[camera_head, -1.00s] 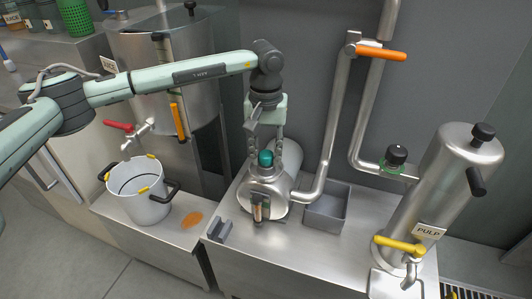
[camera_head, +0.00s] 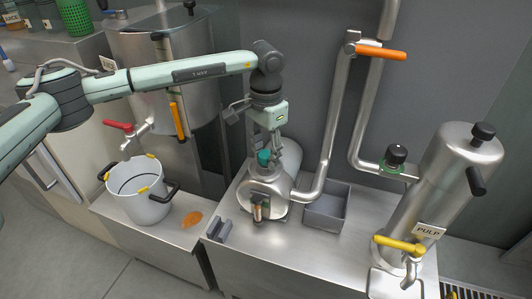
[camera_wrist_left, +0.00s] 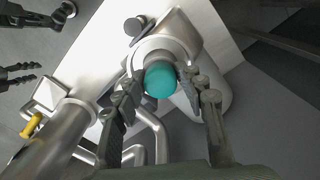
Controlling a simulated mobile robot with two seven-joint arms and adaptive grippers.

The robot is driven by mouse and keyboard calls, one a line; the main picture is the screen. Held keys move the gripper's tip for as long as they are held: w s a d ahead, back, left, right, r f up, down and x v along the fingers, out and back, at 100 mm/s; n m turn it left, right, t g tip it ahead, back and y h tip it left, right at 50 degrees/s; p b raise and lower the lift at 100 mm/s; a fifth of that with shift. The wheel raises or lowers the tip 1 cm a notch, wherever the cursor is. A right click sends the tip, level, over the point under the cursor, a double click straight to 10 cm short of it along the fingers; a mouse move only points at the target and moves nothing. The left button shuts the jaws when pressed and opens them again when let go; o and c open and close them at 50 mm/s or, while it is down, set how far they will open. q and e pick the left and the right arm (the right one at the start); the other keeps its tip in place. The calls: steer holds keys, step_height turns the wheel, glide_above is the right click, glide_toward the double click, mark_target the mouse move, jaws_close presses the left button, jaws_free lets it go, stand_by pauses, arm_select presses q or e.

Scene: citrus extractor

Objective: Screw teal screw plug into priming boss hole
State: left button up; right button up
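The teal screw plug (camera_head: 264,157) sits at the top of the steel extractor body (camera_head: 262,188); the wrist view shows its round top (camera_wrist_left: 160,78) over a pale metal collar (camera_wrist_left: 169,45). The hole under it is hidden. My left gripper (camera_head: 269,150) points down at the plug. In the left wrist view its fingers (camera_wrist_left: 161,80) flank the plug closely and seem to touch both sides. My right gripper is outside the head view; dark fingers that look like it (camera_wrist_left: 35,73) show apart and empty at the left edge of the wrist view.
A grey open bin (camera_head: 326,207) stands right of the extractor, below steel pipes (camera_head: 337,120). A grey slotted block (camera_head: 219,229) lies on the front left of the steel table. A pot (camera_head: 146,195) stands left, and the pulp cylinder (camera_head: 447,190) stands right.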

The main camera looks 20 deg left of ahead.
arm_select(q)
steer(key=n, duration=0.6)
steer(key=shift+n, duration=0.4)
steer(key=n, duration=0.5)
steer(key=shift+c, duration=0.3)
steer(key=c, duration=0.5)
steer(key=m, duration=0.5)
steer(key=shift+m, duration=0.4)
steer(key=shift+c, duration=0.2)
steer(key=o, duration=0.9)
steer(key=shift+f, duration=0.1)
steer(key=shift+o, duration=0.2)
